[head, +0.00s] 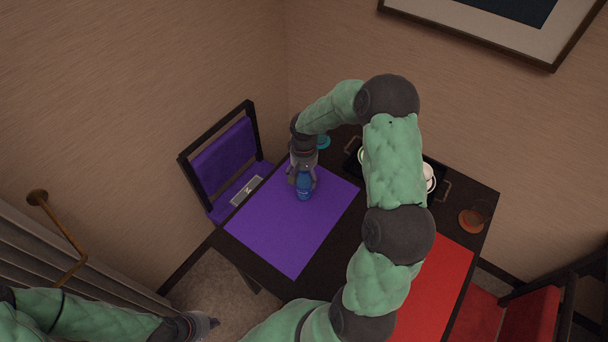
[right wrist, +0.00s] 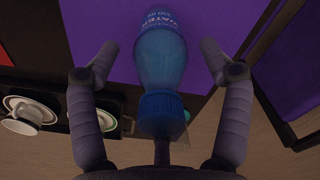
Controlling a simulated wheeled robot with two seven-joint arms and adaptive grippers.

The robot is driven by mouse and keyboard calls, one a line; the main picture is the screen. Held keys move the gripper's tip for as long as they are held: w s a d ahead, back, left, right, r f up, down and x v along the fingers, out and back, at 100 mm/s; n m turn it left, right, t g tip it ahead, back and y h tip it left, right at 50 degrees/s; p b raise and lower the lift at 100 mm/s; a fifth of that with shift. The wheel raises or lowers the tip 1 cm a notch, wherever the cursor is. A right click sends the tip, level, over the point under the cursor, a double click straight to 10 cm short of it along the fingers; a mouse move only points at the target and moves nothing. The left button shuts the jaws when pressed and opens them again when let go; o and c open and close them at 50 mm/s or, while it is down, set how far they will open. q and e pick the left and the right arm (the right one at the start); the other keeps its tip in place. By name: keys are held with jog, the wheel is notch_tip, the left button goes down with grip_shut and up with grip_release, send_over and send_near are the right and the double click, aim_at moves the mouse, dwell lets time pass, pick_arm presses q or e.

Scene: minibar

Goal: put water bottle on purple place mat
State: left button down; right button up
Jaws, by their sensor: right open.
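The blue water bottle (head: 304,186) is at the purple place mat (head: 296,226), near its far edge in the head view. The bottle, labelled WATER, also shows in the right wrist view (right wrist: 161,62), with its blue cap toward my wrist and purple mat behind it. My right gripper (head: 303,182) is at the bottle. In the right wrist view its fingers (right wrist: 160,80) stand open on either side of the bottle, with gaps on both sides. My left gripper (head: 208,323) is low at the left, away from the table; its fingers are too small to read.
A red place mat (head: 452,275) lies at the table's near right. A dark tray (head: 436,168) with white cups is partly behind my right arm. An orange item (head: 471,220) stands at the right edge. A purple chair (head: 226,155) is at the left.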

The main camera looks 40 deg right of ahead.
notch_tip(320, 180, up, 12)
jog(key=shift+f+p, duration=0.1)
jog(key=shift+p, duration=0.95)
